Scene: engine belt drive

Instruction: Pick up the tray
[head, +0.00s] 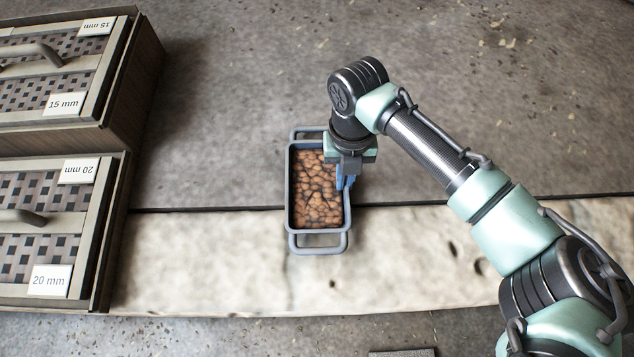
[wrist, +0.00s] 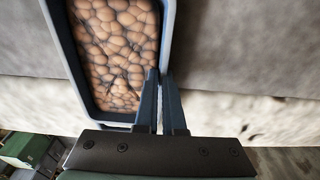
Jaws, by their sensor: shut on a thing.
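The tray (head: 347,218) is a blue-grey rectangular tray with a bar handle at each short end, filled with brown rounded lumps. In the head view it is at the centre, over the seam between the dark floor and the pale stone strip. My gripper (head: 346,183) is at its right long side, shut on the tray's rim. In the wrist view the tray (wrist: 164,40) fills the upper left, and my gripper's fingers (wrist: 160,82) pinch its side wall, one inside and one outside. Whether the tray touches the surface below is hard to tell.
Two boxes with perforated tops and bar handles stand at the left, one labelled 15 mm (head: 66,104) and one 20 mm (head: 50,279). The pale stone strip (head: 200,262) between them and the tray is clear. A dark flat edge (head: 402,352) shows at the bottom.

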